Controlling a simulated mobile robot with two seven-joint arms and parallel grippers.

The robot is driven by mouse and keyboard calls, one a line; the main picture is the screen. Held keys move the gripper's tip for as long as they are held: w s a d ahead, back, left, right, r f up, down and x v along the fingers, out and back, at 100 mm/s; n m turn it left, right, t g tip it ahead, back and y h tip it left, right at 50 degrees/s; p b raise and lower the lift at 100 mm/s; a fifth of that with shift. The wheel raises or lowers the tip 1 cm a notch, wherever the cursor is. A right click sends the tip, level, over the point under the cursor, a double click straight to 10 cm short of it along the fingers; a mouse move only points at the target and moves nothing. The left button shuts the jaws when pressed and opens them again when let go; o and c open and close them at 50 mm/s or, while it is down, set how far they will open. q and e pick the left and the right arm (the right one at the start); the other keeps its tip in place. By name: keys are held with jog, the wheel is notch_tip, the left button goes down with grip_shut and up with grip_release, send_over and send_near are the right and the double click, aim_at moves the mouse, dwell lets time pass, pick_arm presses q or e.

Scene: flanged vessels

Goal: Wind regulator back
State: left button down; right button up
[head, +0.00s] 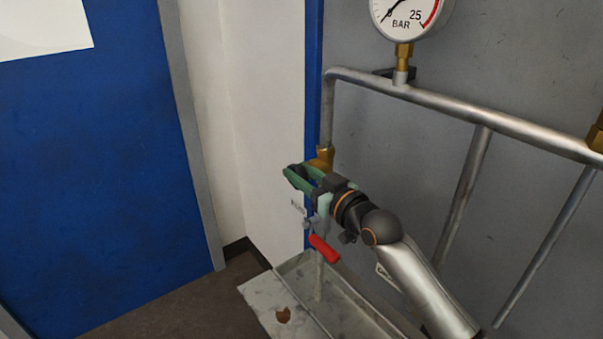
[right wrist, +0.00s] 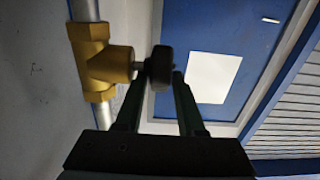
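The regulator's dark round knob (right wrist: 160,67) sits on a short stem from a brass valve body (right wrist: 100,65) in the right wrist view. In the head view the brass body (head: 322,159) is on the vertical pipe, and the knob is mostly hidden behind my fingers. My right gripper (head: 297,175) has its green fingers apart, one on each side of the knob. In the right wrist view its fingertips (right wrist: 159,74) flank the knob, with no clear grip on it. My left gripper is not in view.
A pressure gauge (head: 407,18) stands above the horizontal pipe (head: 460,105). A red handle (head: 324,249) hangs below my right gripper, above a grey metal tray (head: 345,305). A blue door (head: 90,170) is at the left, with open floor before it.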

grip_shut()
jog(key=shift+r, duration=0.1)
dwell(0.3)
jog(key=shift+w+a+r+g+h, duration=0.1)
jog(key=shift+g+h, duration=0.3)
jog(key=shift+g, duration=0.2)
jog(key=shift+w+r+g+h, duration=0.1)
jog(key=shift+g+h, duration=0.3)
jog(key=shift+g, duration=0.2)
jog(key=shift+w+a+g+h, duration=0.1)
jog(key=shift+w+g+h, duration=0.05)
jog(key=shift+g+h, duration=0.55)
jog(key=shift+w+a+g+h, duration=0.1)
jog(key=shift+g+h, duration=0.4)
jog(key=shift+g, duration=0.4)
jog(key=shift+o, duration=0.5)
grip_release()
jog(key=shift+s+r, duration=0.1)
jog(key=b+v, duration=0.2)
jog(key=v, duration=1)
jog(key=shift+r, duration=0.25)
